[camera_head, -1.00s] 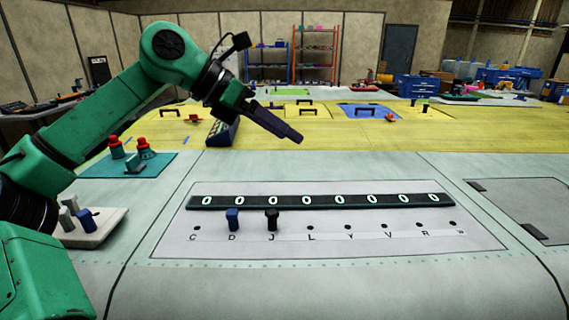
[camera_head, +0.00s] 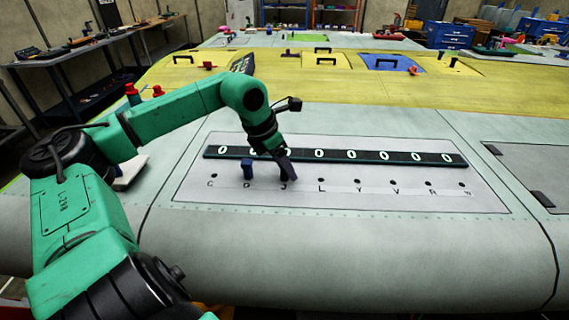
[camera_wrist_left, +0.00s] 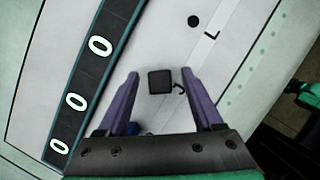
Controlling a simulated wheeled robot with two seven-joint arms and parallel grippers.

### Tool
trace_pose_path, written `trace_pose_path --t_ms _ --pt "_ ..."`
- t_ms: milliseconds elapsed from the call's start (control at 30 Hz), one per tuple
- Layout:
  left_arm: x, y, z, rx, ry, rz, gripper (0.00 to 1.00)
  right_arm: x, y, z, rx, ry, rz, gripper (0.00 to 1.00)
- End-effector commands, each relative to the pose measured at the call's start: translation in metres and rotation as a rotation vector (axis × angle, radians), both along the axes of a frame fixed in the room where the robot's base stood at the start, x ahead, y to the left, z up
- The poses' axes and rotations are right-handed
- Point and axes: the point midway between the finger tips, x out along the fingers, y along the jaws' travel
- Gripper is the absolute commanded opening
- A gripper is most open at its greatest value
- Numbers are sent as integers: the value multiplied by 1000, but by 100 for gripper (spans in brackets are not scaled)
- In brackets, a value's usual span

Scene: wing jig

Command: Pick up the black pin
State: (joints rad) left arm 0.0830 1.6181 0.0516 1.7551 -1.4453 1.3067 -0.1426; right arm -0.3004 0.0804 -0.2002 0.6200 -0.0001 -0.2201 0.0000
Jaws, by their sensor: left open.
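The black pin (camera_wrist_left: 160,81) stands at the position marked J on the light panel. In the left wrist view its square top lies between the two purple fingers of my left gripper (camera_wrist_left: 160,80), with a gap on each side. My left gripper is open; in the head view it (camera_head: 287,178) points down over the J position and hides the black pin. The blue pin (camera_head: 247,169) stands to its left, near the letter D. My right gripper is not in view.
A dark strip with white zeros (camera_head: 385,156) runs behind the row of labelled holes. Holes from L rightward (camera_head: 321,181) are empty. A white block (camera_head: 133,172) sits left of the panel, partly behind my arm. Red knobs (camera_head: 132,92) stand farther back.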

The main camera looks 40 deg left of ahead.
Motion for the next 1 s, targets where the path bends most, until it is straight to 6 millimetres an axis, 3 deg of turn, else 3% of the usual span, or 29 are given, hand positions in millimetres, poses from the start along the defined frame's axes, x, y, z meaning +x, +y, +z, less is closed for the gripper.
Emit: trace_pose_path --t_ms 267,300,467,833,1000 --pt "2 -1 -6 -1 -2 -1 68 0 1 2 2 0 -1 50" --pt "2 -1 -6 -1 -2 -1 60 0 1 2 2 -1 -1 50" --pt "2 -1 -6 -1 -2 -1 0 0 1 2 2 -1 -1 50" --pt "2 -1 -1 0 -2 -1 0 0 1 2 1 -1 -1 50" --pt "2 0 21 4 -2 0 0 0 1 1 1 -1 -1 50"
